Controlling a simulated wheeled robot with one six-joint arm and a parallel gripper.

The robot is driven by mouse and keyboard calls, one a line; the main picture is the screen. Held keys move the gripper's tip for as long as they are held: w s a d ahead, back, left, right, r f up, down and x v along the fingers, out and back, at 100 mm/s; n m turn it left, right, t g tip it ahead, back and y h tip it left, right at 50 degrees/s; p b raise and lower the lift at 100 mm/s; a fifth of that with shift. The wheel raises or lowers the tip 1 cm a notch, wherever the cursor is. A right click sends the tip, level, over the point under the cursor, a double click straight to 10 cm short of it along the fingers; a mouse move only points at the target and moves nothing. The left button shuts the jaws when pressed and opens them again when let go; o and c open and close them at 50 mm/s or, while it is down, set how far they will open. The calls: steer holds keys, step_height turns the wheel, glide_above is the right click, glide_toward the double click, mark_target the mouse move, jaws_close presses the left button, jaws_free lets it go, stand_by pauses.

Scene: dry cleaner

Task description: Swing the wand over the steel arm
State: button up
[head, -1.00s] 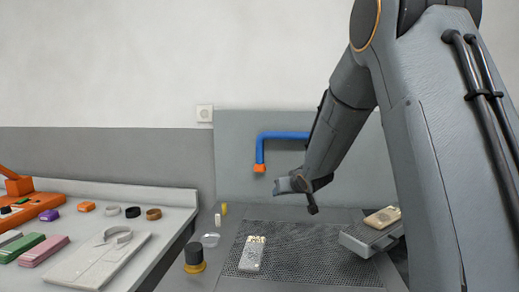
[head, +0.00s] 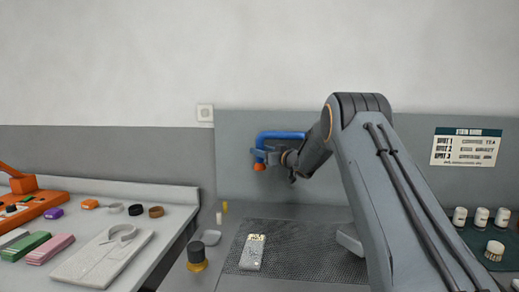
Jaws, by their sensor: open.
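The blue wand (head: 283,135) with an orange tip (head: 259,167) reaches out in front of the grey back panel, its end bent downward. My gripper (head: 268,157) is open at the wand's downward end, just above the orange tip. I cannot tell whether its fingers touch the wand or stand around it. The steel arm (head: 350,240) lies to the right, over the mesh work surface. My own arm hides most of it.
A pale patterned block (head: 252,252) lies on the dark mesh (head: 290,248). A black and yellow knob (head: 196,256) stands at its left. Small jars (head: 481,217) stand at the right on a dark green surface.

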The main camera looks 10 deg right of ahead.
steer(key=shift+w+a, duration=0.3)
steer(key=shift+w, duration=0.35)
steer(key=shift+c, duration=0.5)
jaws_close()
